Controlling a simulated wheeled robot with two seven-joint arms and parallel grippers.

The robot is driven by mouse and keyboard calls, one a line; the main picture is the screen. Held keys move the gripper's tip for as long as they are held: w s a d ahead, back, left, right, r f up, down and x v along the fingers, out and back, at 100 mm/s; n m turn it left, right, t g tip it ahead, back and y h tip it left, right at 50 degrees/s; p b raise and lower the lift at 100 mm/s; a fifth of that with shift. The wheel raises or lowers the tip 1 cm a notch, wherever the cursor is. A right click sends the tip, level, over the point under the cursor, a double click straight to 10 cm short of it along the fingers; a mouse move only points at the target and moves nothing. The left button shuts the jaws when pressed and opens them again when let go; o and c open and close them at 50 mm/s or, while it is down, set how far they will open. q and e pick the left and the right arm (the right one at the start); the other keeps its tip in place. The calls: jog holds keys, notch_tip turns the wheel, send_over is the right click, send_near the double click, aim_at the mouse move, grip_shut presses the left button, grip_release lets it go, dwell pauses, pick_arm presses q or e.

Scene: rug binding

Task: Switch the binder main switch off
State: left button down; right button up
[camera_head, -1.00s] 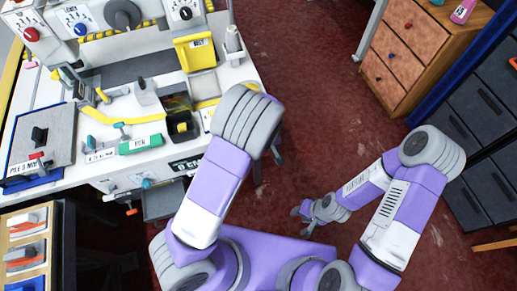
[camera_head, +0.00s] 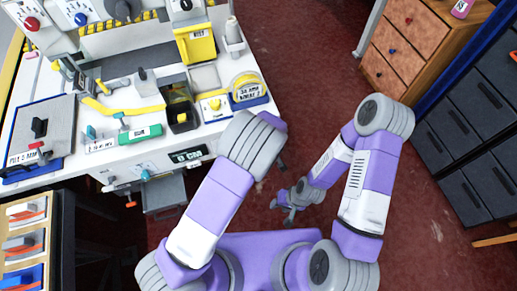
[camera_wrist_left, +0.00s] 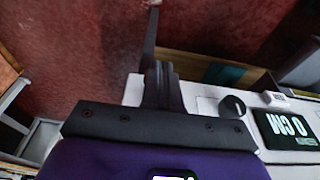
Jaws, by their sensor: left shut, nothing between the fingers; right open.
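The binder's white bench (camera_head: 235,125) fills the left of the head view. My right gripper (camera_head: 285,212) is open and empty above the red floor, right of the bench.
Red (camera_head: 31,24), blue (camera_head: 80,18) and black (camera_head: 186,5) dials line the machine's back. A yellow box (camera_head: 195,45) and tape holder (camera_head: 246,88) stand on the bench. A wooden drawer cabinet (camera_head: 405,40) and dark drawers (camera_head: 480,150) stand right. Red floor lies between.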

pick_arm(q)
jog(key=shift+s+f+b, duration=0.15)
jog(key=shift+f+b, duration=0.3)
jog(key=shift+f, duration=0.7)
pick_arm(e)
jog(key=shift+f, duration=0.55)
pick_arm(q)
jog(key=shift+r, duration=0.1)
pick_arm(e)
jog(key=shift+r, duration=0.1)
